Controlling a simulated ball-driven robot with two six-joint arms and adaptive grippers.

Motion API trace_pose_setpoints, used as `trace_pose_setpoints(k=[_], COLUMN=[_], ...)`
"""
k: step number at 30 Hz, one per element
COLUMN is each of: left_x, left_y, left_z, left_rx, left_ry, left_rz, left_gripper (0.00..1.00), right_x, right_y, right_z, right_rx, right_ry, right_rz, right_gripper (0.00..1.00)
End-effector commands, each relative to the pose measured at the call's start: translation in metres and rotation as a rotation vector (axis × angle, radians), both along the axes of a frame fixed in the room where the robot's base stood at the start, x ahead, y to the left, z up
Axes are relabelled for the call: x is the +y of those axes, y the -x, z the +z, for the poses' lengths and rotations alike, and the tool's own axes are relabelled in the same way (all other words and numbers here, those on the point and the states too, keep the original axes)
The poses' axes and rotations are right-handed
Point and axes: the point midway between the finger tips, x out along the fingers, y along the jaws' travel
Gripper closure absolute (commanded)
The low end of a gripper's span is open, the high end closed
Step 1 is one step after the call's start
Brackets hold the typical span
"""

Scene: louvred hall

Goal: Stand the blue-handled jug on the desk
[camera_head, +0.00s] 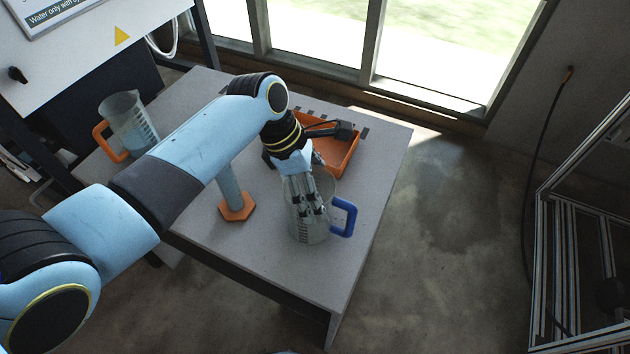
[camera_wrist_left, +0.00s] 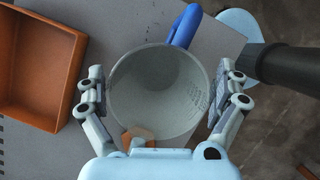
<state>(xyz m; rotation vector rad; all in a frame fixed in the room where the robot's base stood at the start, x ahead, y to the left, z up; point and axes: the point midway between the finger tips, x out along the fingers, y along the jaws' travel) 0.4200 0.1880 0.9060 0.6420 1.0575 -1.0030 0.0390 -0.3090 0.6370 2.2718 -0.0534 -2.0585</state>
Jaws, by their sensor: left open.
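The blue-handled jug (camera_head: 322,228) is clear grey and stands upright on the grey desk (camera_head: 275,265), toward its right side. Its blue handle (camera_head: 345,216) points to the right in the head view. My left gripper (camera_head: 308,208) reaches down over the jug and hides part of it. In the left wrist view I look down into the jug's round mouth (camera_wrist_left: 160,85), with the handle (camera_wrist_left: 184,27) at the top. The open fingers of my left gripper (camera_wrist_left: 161,92) lie on either side of the jug, with a small gap at each side. My right gripper is not in view.
An orange-handled jug (camera_head: 127,120) stands at the desk's far left. The desk's front right is bare.

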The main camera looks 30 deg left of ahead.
Motion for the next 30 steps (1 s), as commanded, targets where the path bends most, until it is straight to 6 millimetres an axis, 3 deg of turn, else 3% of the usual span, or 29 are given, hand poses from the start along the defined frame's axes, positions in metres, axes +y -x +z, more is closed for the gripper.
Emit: trace_pose_setpoints(k=[5,18,24,30], left_x=[0.006,0.038,0.043,0.043], left_y=[0.002,0.015,0.017,0.017], left_z=[0.015,0.098,0.112,0.113], left_rx=[-0.003,-0.002,0.001,0.001], left_ry=[-0.002,-0.002,0.000,0.000], left_rz=[-0.001,-0.001,0.000,0.000], left_gripper=[0.00,0.00,0.00,0.00], right_x=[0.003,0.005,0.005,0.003], right_y=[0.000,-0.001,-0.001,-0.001], right_z=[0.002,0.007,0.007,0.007], right_rx=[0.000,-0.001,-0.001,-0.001], right_ry=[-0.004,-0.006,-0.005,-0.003], right_rz=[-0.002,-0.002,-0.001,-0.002], right_gripper=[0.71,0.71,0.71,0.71])
